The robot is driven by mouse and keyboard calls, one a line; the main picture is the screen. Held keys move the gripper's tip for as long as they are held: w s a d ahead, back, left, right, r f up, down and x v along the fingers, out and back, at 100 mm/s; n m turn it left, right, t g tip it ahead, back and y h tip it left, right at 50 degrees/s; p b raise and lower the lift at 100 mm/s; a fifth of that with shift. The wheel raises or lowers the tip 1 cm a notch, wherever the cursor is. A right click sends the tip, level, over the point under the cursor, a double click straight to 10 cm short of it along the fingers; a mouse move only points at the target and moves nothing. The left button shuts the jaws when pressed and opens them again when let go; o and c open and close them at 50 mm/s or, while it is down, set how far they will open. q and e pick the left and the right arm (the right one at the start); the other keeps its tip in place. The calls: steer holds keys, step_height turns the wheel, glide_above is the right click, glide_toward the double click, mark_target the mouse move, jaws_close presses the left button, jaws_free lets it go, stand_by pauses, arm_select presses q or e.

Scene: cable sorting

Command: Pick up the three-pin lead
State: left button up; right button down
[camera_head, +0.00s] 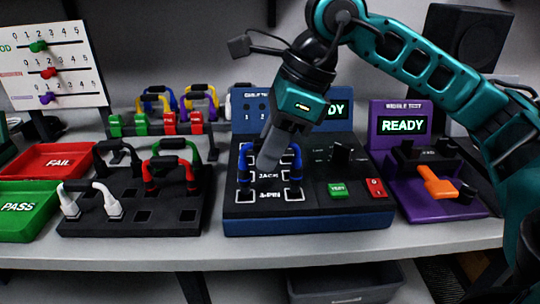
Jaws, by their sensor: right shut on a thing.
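My right gripper (268,160) reaches down from above to the blue cable tester (310,222), its fingers shut on a blue lead (296,158). The lead's two ends show on either side of the fingers, over the tester's left and right sockets. Its middle is hidden behind the fingers, and I cannot tell whether its ends are seated. On the black socket block (133,228) stand a white lead (90,186), a black lead (118,146), a green lead (176,144) and a red lead (168,162). I cannot tell which lead has three pins. My left gripper is not in view.
A red FAIL tray (50,174) and a green PASS tray (10,228) lie at the left. A rack (160,128) with several coloured leads stands behind. A purple wiggle tester (430,206) with an orange lever stands at the right. The table's front strip is clear.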

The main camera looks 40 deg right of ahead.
arm_select(q)
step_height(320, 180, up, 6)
steer(key=p, duration=0.7)
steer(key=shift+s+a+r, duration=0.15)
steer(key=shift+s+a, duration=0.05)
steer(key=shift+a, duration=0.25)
arm_select(e)
step_height(320, 180, up, 21)
steer(key=shift+f, duration=0.2)
